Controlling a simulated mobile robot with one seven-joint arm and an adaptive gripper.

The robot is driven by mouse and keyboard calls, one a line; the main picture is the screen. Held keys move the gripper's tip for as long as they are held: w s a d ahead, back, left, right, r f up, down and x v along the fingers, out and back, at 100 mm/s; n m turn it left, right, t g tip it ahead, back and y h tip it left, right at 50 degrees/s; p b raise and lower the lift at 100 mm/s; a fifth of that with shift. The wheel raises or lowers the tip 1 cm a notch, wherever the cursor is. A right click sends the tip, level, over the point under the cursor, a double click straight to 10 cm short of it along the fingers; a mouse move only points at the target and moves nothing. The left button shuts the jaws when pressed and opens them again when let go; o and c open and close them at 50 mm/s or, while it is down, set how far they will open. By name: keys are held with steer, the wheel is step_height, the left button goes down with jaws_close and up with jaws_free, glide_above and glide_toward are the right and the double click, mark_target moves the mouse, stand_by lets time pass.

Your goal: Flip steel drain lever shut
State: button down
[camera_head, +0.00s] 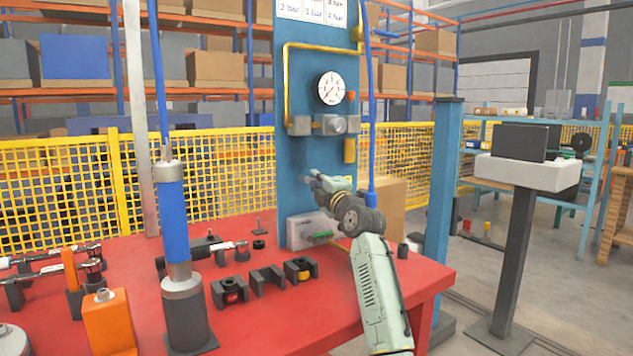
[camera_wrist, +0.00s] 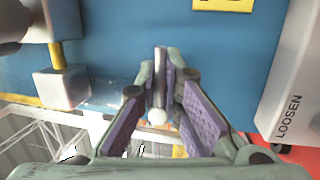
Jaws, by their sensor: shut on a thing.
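A slim grey steel lever (camera_wrist: 160,78) stands in front of the blue panel in the wrist view. A pale round knob (camera_wrist: 157,117) shows at its near end. My gripper (camera_wrist: 161,84) has its fingers closed on either side of the lever, with the purple pads facing it. In the head view my gripper (camera_head: 319,181) reaches the lower part of the blue panel (camera_head: 300,165), below the gauge (camera_head: 331,88). The lever is hidden behind the fingers there, and I cannot tell its angle.
A white block (camera_head: 314,229) stands at the panel's foot; in the wrist view it reads LOOSEN. The red table (camera_head: 260,317) holds a blue cylinder (camera_head: 172,215) and several black holders.

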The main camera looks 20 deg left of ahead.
steer(key=c, duration=1.7)
jaws_free()
